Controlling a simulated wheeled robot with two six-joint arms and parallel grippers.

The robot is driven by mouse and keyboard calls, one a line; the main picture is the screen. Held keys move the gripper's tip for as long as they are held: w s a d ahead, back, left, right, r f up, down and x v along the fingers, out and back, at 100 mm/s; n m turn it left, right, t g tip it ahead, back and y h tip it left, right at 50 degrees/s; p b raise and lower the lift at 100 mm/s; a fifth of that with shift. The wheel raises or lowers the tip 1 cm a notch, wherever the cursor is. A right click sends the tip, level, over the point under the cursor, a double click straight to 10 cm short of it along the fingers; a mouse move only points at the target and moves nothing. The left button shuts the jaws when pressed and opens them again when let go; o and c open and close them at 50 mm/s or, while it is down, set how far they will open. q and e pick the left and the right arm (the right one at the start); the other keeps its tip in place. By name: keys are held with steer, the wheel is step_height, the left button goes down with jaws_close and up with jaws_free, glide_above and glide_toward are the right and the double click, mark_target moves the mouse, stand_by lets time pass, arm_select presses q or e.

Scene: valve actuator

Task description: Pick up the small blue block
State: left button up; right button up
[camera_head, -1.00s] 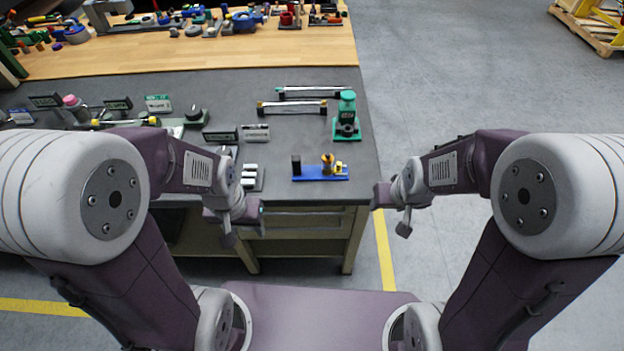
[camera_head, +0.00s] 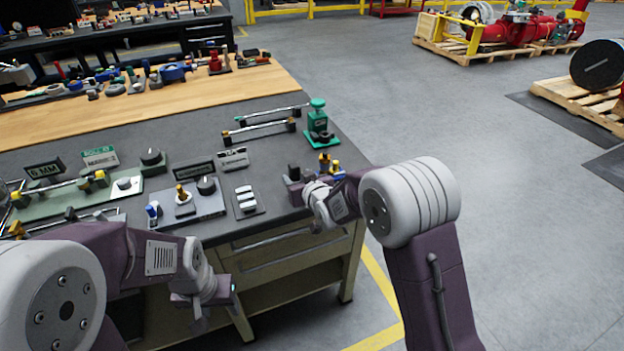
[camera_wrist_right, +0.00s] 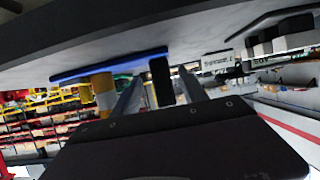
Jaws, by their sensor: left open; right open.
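A blue plate (camera_wrist_right: 112,66) shows in the right wrist view, where the table appears upside down. A dark upright block (camera_wrist_right: 160,82) and a yellow and grey cylinder (camera_wrist_right: 104,92) are on the plate. In the head view the dark block (camera_head: 294,172) is visible, but my right arm hides most of the plate. No separate small blue block is clear. My right gripper (camera_head: 308,202) is open at the bench's front edge, with the dark block seen between its fingers; I cannot tell the gap. My left gripper (camera_head: 216,294) is low in front of the bench, open and empty.
The grey bench top (camera_head: 265,155) carries a green device (camera_head: 318,122), two bars on supports, and a plate with a dark knob (camera_head: 206,185).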

steer(key=shift+w+a+f, duration=0.15)
steer(key=shift+w+a, duration=0.1)
steer(key=shift+a, duration=0.1)
steer(key=x, duration=0.5)
steer(key=shift+s+f, duration=0.1)
steer(key=shift+f, duration=0.1)
steer(key=shift+s+d+r, duration=0.1)
steer(key=shift+d, duration=0.05)
steer(key=c, duration=0.4)
jaws_close()
